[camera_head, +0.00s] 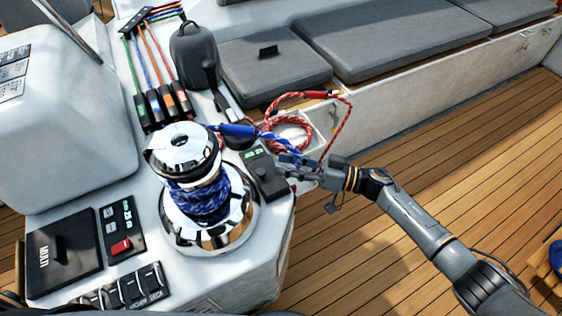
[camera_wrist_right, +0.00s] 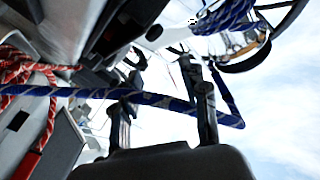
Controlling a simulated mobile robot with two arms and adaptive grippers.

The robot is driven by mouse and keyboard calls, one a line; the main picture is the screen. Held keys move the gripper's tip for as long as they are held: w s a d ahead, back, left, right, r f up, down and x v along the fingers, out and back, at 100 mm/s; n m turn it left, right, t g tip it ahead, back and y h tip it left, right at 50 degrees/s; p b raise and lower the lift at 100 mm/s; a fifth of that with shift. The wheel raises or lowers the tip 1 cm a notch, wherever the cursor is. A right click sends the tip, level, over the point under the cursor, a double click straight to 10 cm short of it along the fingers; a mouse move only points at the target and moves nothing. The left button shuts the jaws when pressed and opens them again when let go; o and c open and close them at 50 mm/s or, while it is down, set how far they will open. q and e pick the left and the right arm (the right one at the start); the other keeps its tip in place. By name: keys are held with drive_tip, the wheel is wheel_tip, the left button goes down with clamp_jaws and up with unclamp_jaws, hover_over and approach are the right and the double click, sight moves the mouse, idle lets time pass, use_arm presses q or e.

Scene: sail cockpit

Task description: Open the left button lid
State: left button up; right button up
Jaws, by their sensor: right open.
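A dark rectangular control box (camera_head: 264,174) with a small green marking stands on the white console, right of the chrome winch (camera_head: 203,190). A small rounded black cover (camera_head: 238,137) lies just behind it. I cannot tell which of these is the left button lid, or whether a lid is open. My right gripper (camera_head: 297,166) is open at the right side of the control box, near the console edge. In the right wrist view its two fingers (camera_wrist_right: 163,95) stand apart, with a blue rope (camera_wrist_right: 165,101) crossing by them. I cannot tell whether they touch it. My left gripper is not in view.
Blue rope wraps the winch and runs toward my right gripper. A coiled red rope (camera_head: 290,132) lies behind the gripper. A black panel (camera_head: 63,252), a red switch (camera_head: 121,247) and several rocker switches line the console's front left. Wooden deck (camera_head: 350,270) is clear below the arm.

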drive_tip(key=s+d, duration=0.1)
drive_tip(key=d, duration=0.9)
drive_tip(key=shift+f, duration=0.35)
